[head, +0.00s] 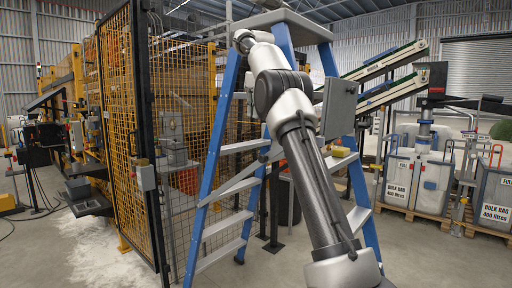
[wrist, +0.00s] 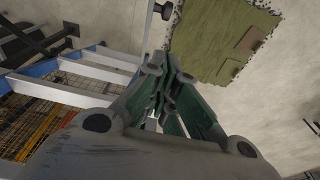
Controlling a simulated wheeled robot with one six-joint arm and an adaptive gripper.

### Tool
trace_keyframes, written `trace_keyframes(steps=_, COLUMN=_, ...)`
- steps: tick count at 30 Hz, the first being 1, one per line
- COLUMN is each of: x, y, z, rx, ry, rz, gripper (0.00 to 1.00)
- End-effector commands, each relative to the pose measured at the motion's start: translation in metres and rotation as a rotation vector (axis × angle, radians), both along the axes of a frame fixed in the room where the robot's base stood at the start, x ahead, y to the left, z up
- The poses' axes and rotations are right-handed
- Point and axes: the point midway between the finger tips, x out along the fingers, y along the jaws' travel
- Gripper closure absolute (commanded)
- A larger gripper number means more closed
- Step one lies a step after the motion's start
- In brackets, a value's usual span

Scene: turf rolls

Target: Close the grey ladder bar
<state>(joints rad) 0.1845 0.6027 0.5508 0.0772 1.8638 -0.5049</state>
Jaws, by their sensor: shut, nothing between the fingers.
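A blue stepladder (head: 218,138) with grey steps stands open in the middle of the head view, with a grey platform on top. A thin grey bar (head: 232,189) slants across its side, rising to the right; my arm hides part of the ladder, and I cannot tell how the bar's far end sits. In the wrist view the ladder's pale steps (wrist: 62,91) and blue rail lie at the left. My gripper (wrist: 165,80) is shut and empty there, to the right of the steps. I cannot make out the gripper in the head view.
A yellow mesh fence with a black-framed gate (head: 133,150) stands close left of the ladder. White bulk bags (head: 415,180) on pallets and conveyors (head: 385,92) stand at the right. A green mat-like patch (wrist: 220,38) lies on the floor in the wrist view.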

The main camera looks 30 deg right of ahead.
Motion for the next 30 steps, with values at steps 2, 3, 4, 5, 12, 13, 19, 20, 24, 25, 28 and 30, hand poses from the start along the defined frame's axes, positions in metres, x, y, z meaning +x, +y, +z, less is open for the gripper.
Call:
trace_keyframes(steps=2, x=0.002, y=0.000, z=-0.004, rx=0.000, ry=0.001, rz=0.002, gripper=1.00)
trace_keyframes(steps=3, x=0.002, y=0.000, z=-0.007, rx=0.000, ry=0.001, rz=0.003, gripper=1.00)
trace_keyframes(steps=4, x=0.002, y=0.000, z=-0.010, rx=0.000, ry=0.002, rz=0.003, gripper=1.00)
trace_keyframes(steps=5, x=0.003, y=0.000, z=-0.013, rx=0.000, ry=0.001, rz=0.002, gripper=1.00)
trace_keyframes(steps=12, x=0.008, y=0.003, z=-0.061, rx=0.001, ry=0.003, rz=0.002, gripper=1.00)
trace_keyframes(steps=13, x=0.009, y=0.003, z=-0.067, rx=0.000, ry=0.002, rz=0.002, gripper=1.00)
trace_keyframes(steps=19, x=0.010, y=0.003, z=-0.104, rx=-0.001, ry=0.000, rz=0.000, gripper=1.00)
trace_keyframes(steps=20, x=0.007, y=0.002, z=-0.107, rx=0.000, ry=0.001, rz=0.000, gripper=1.00)
trace_keyframes(steps=24, x=-0.003, y=-0.001, z=-0.121, rx=0.000, ry=0.000, rz=0.000, gripper=1.00)
trace_keyframes(steps=25, x=-0.004, y=-0.002, z=-0.123, rx=-0.001, ry=-0.001, rz=0.001, gripper=1.00)
trace_keyframes(steps=28, x=-0.007, y=-0.003, z=-0.128, rx=0.000, ry=-0.002, rz=0.001, gripper=1.00)
trace_keyframes(steps=30, x=-0.008, y=-0.004, z=-0.130, rx=-0.001, ry=-0.001, rz=0.001, gripper=1.00)
